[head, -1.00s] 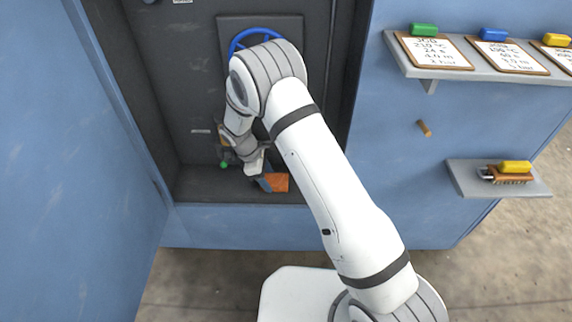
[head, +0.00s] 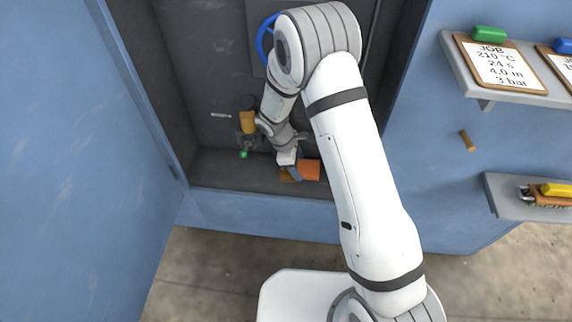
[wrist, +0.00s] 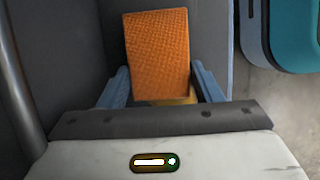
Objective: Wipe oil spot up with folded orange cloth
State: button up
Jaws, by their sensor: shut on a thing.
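The folded orange cloth (wrist: 157,55) is between the two blue fingers of my gripper (wrist: 160,88) in the wrist view. In the head view my gripper (head: 291,169) is low inside the cabinet, shut on the cloth (head: 310,169), which shows to its right at the cabinet floor. An amber patch (head: 286,176), which looks like the oil spot, shows beside the gripper at its lower left. Some amber (wrist: 188,100) also shows below the cloth in the wrist view. My gripper hides part of this area, and I cannot tell whether cloth and spot touch.
The cabinet floor (head: 225,165) is dark, with a front edge and walls close around. A valve-like part with a yellow piece (head: 248,122) and green tip (head: 243,154) stands left of my gripper. A blue handwheel (head: 264,40) is above. Shelves (head: 500,92) are outside, right.

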jog(key=shift+s+d+f+g+p, duration=0.15)
jog(key=shift+s+d+p, duration=0.1)
jog(key=shift+s+d, duration=0.15)
jog(key=shift+s+d+f+g+p, duration=0.1)
jog(key=shift+s+d+g+p, duration=0.15)
jog(key=shift+d, duration=0.2)
jog(key=r+p, duration=0.1)
jog(key=r, duration=0.1)
jog(key=r+p, duration=0.1)
jog(key=p, duration=0.1)
jog(key=r+p, duration=0.1)
jog(key=r, duration=0.1)
jog(key=shift+w+a+r, duration=0.1)
jog(key=shift+a+r, duration=0.15)
jog(key=shift+r, duration=0.1)
jog(key=shift+r+p, duration=1.5)
jog(key=shift+r, duration=0.1)
jog(key=shift+f, duration=0.1)
